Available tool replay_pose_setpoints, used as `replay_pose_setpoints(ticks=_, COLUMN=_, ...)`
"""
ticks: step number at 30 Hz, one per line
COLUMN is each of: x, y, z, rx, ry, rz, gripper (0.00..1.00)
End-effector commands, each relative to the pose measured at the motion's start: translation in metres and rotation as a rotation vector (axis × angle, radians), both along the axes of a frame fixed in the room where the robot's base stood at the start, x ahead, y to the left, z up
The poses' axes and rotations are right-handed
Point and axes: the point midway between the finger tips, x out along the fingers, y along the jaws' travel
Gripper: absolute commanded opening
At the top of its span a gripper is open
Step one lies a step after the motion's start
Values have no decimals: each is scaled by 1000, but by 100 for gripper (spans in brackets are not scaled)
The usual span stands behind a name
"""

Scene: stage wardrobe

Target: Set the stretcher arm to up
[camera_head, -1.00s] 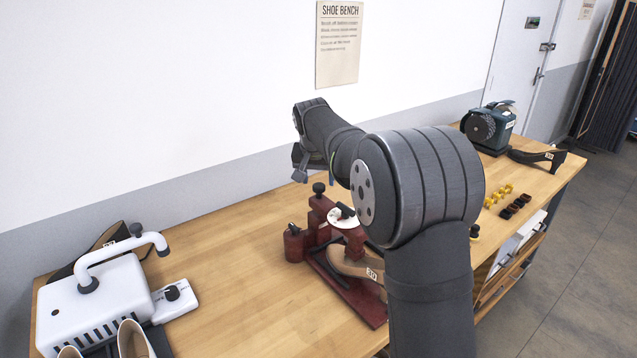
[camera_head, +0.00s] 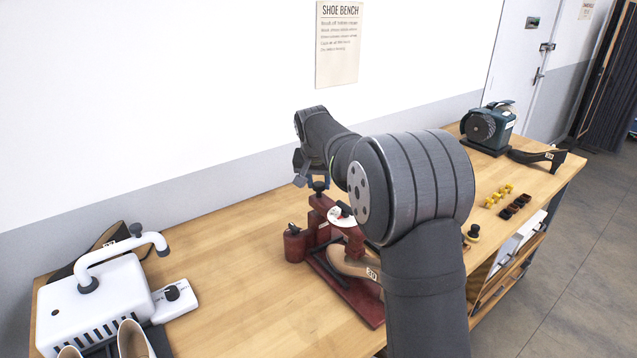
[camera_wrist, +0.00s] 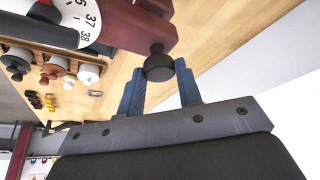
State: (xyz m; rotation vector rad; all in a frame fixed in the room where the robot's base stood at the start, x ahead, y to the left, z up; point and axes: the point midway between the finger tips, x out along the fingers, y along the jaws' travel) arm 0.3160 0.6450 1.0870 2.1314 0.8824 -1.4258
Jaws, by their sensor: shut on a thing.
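The dark red shoe stretcher (camera_head: 345,290) stands on the bench, with a white dial (camera_head: 342,217) and a tan shoe marked 39 (camera_head: 355,264) on it. Its red arm (camera_wrist: 128,22) ends in a black knob (camera_wrist: 158,68). In the head view the knob (camera_head: 319,187) sits atop the red part at the stretcher's back. My gripper (camera_head: 312,181) is at this knob, and in the wrist view its blue fingers stand on either side of it, shut on it. My forearm hides part of the stretcher's right side. The arm's exact angle is hard to tell.
A white machine (camera_head: 105,300) with a curved handle stands at the left. A green grinder (camera_head: 490,127) and a dark shoe (camera_head: 537,157) are at the back right. Small yellow and dark pieces (camera_head: 508,205) lie near the right edge. The wooden bench (camera_head: 235,250) is clear left of the stretcher.

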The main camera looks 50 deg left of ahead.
Motion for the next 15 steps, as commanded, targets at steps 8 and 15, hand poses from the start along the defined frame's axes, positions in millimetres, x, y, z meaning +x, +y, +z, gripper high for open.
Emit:
replay_pose_setpoints(ticks=8, x=1, y=1, z=60, rx=7, ry=-3, rz=0, gripper=0)
replay_pose_setpoints(ticks=15, x=0, y=0, z=75, rx=5, ry=-2, rz=0, gripper=0)
